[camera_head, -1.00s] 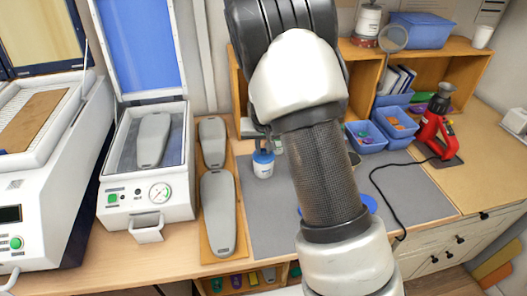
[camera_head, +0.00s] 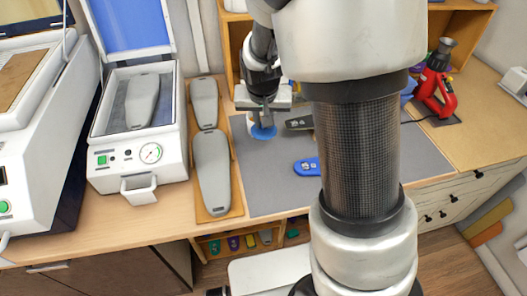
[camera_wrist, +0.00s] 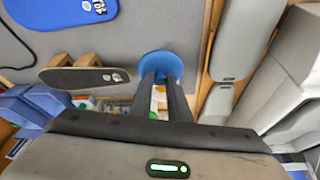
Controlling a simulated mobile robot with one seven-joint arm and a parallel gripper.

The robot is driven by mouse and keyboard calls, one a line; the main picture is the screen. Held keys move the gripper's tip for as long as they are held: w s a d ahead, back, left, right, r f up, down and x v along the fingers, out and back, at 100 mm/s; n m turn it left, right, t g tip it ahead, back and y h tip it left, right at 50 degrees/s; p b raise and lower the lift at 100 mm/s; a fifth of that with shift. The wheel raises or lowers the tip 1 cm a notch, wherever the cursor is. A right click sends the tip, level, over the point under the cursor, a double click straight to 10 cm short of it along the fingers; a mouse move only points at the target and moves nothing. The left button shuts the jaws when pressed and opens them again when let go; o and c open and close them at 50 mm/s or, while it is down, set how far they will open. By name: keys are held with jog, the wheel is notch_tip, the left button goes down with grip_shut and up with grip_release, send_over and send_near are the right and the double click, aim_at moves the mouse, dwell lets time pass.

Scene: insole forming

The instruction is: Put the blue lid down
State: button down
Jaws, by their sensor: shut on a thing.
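My gripper (camera_head: 263,116) is shut on the round blue lid (camera_head: 263,132), above the grey mat near its back left part. In the wrist view the lid (camera_wrist: 161,66) is a blue disc at the tips of the two dark fingers (camera_wrist: 161,80), seen against the grey mat. The gap between lid and mat cannot be judged. A small white body (camera_head: 250,124), perhaps the jar, shows just left of the lid, mostly hidden by my gripper.
Two grey foot forms stand on a wooden board (camera_head: 236,209) to the left, beside the white press (camera_head: 110,178). Bare mat lies in front of the lid.

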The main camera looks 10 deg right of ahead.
notch_tip(320, 180, down, 10)
jog(key=shift+s+f+b, duration=0.1)
jog(key=shift+s+b, duration=0.05)
jog(key=shift+b, duration=0.25)
jog(key=c, duration=2.1)
grip_release()
jog(key=o, duration=0.4)
